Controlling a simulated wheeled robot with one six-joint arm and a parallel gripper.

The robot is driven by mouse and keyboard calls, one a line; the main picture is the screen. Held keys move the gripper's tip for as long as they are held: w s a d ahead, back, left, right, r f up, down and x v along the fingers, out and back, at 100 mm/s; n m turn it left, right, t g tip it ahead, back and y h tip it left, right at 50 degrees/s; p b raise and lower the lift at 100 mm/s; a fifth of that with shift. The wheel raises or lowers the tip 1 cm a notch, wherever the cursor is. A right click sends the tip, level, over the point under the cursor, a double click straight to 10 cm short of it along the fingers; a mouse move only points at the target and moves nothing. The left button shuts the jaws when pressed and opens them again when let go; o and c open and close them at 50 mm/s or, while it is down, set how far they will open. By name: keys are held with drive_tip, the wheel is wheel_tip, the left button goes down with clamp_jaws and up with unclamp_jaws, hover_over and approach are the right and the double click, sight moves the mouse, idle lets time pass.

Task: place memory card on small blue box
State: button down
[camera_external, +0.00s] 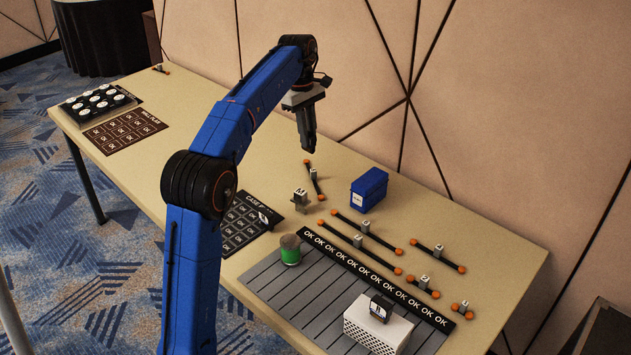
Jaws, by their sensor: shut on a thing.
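The small blue box (369,188) stands upright on the table, right of centre, with a pale label on its front. My gripper (308,146) points down above the table, up and to the left of the blue box in the picture and apart from it. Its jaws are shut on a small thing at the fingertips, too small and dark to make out. I cannot tell whether this is the memory card, and I cannot pick the card out anywhere else for sure.
Several black bars with orange ends (380,234) lie around the blue box. A grey block marked M (299,199) stands left of it. In front are a green cup (290,249), a slatted grey mat (310,300) and a white perforated box (378,330). The wall rises behind the table.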

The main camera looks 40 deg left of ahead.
drive_tip(key=w+d+r, duration=0.3)
drive_tip(key=w+d, duration=0.8)
drive_tip(key=d, duration=0.4)
hover_over(370, 178)
drive_tip(key=shift+w+f, duration=0.1)
drive_tip(key=shift+f, duration=5.05)
drive_tip(key=shift+f, duration=0.1)
drive_tip(key=c, duration=1.7)
unclamp_jaws()
drive_tip(key=shift+o, duration=0.2)
wheel_tip(370, 178, up, 12)
drive_tip(key=a, duration=0.1)
drive_tip(key=shift+a, duration=0.4)
